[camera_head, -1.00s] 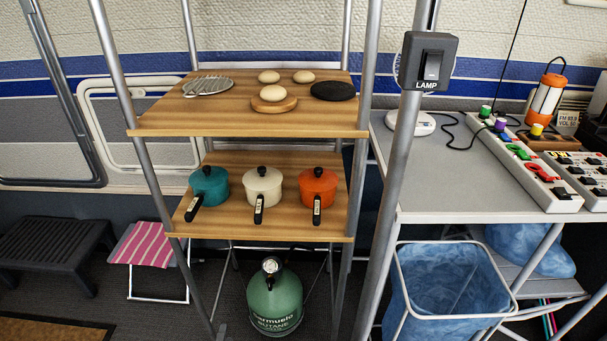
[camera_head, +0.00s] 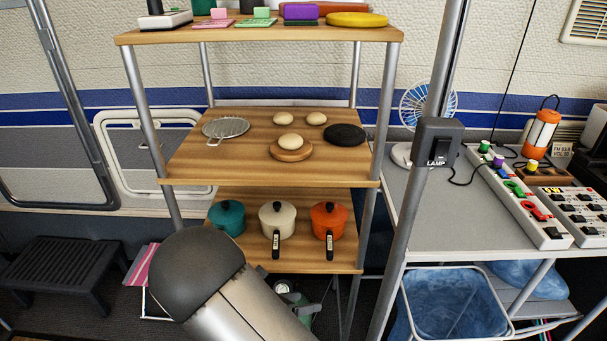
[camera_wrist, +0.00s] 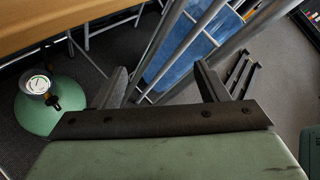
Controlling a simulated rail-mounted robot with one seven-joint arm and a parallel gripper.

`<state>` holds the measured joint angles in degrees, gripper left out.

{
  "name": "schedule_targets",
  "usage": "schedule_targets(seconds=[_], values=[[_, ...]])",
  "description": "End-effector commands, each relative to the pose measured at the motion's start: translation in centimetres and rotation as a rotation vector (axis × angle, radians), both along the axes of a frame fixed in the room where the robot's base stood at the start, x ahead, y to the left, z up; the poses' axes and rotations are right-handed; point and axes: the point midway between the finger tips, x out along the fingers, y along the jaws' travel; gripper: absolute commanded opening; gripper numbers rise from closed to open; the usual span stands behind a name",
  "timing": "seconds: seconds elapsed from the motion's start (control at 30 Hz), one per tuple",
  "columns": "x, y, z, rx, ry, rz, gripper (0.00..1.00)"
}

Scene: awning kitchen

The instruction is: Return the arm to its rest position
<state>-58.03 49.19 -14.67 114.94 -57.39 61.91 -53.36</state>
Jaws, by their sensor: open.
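My gripper (camera_wrist: 160,82) shows in the wrist view with its two dark fingers spread wide apart and nothing between them. Beyond the fingers are metal poles, a blue bin and the dark floor. The green butane bottle (camera_wrist: 38,105) with its gauge stands to the left of the fingers, apart from them. In the head view a part of my arm, with a dark rounded cap, rises at the bottom in front of the shelf's lower part. The gripper itself is not visible in that view.
The wooden shelf rack (camera_head: 180,170) holds dough balls above and several pots (camera_head: 277,222) on the board below. A lamp switch (camera_head: 437,143) sits on a pole. To the right are a grey table (camera_head: 425,215) with power strips and the blue bin (camera_head: 455,305). A black step stool (camera_head: 68,268) is at left.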

Motion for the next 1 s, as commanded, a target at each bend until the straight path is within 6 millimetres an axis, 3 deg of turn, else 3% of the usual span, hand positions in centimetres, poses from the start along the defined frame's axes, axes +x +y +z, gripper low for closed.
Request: schedule_targets(seconds=[0.03, 0.3, 0.43, 0.6, 0.8, 1.0], values=[[-0.5, -2.3, 4.4, 0.105, -0.048, -0.147, 0.67], [-6.7, -10.6, 18.1, 0.564, -0.375, -0.936, 0.67], [-10.2, -13.0, 24.0, 0.736, -0.557, -1.311, 0.67], [-14.5, -14.5, 30.7, 0.914, -0.798, -1.771, 0.67], [-17.4, -14.8, 34.8, 1.025, -0.990, -2.125, 0.67], [-18.2, -14.7, 35.4, 1.050, -1.043, -2.227, 0.67]])
